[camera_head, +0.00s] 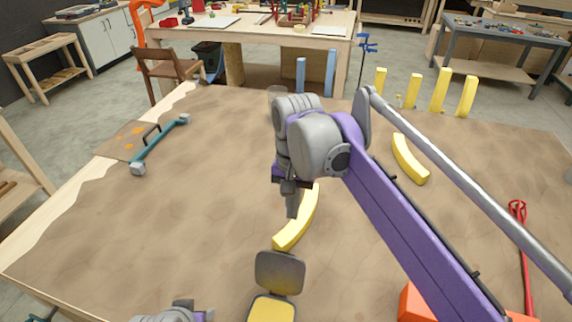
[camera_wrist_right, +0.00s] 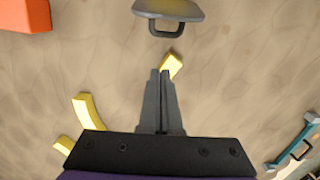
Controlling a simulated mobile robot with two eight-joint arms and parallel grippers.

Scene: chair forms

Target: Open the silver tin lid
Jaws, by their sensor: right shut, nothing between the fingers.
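The silver tin (camera_head: 271,310) is at the bottom middle of the head view, cut off by the frame edge, with a yellow inside showing. Its grey lid (camera_head: 279,272) stands raised at the tin's far side. In the right wrist view the lid (camera_wrist_right: 170,8) is at the top edge, with a dark loop handle (camera_wrist_right: 166,31) on the side facing my gripper. My right gripper (camera_head: 292,212) points down over the table, beyond the lid and apart from it. Its fingers (camera_wrist_right: 160,74) are together and empty. My left gripper is not visible.
A curved yellow piece (camera_head: 298,229) lies beside my right gripper, another (camera_head: 410,159) farther right. A teal bar handle (camera_head: 160,145) lies at left, an orange block (camera_head: 418,303) at lower right, red tongs (camera_head: 521,245) at right. Yellow posts (camera_head: 440,89) stand at the back. The left-middle table is clear.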

